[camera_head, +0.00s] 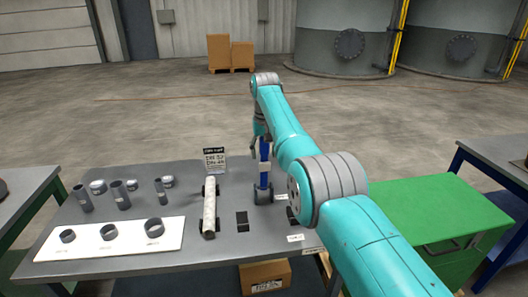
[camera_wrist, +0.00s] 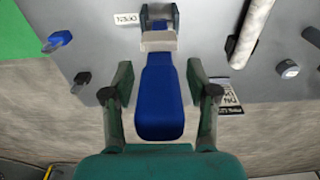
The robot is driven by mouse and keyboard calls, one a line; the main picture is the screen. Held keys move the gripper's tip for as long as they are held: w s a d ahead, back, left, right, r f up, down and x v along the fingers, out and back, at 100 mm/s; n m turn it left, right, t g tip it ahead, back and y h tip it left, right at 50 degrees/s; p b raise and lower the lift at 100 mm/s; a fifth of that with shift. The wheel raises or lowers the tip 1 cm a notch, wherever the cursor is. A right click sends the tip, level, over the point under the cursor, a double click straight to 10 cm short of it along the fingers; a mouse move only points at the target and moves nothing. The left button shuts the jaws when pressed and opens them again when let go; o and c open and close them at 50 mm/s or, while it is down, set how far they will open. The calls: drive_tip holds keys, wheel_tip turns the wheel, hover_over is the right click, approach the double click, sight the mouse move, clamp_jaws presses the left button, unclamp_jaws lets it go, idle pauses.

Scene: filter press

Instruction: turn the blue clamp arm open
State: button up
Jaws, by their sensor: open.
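The blue clamp arm (camera_head: 264,176) stands upright from its grey base (camera_head: 263,195) on the table, beside the white roll. In the wrist view the blue clamp arm (camera_wrist: 160,97) lies between the two fingers of my gripper (camera_wrist: 160,85), with a gap on each side. My gripper (camera_head: 261,140) is open around its upper end, and no contact is visible. A light-coloured piece (camera_wrist: 159,41) joins the blue part to its base. A label reading OPEN (camera_wrist: 127,19) lies on the table beside the base. My arm partly hides the table to the right in the head view.
A white roll (camera_head: 210,210) lies on the grey table (camera_head: 140,184) left of the clamp, with a standing sign (camera_head: 215,159) behind it. A white board with rings (camera_head: 110,238) and several cups are further left. A green cabinet (camera_head: 420,212) stands on the right.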

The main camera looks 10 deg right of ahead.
drive_tip(key=shift+r, duration=0.1)
drive_tip(key=r, duration=0.7)
drive_tip(key=shift+s+r, duration=0.1)
drive_tip(key=shift+s, duration=0.15)
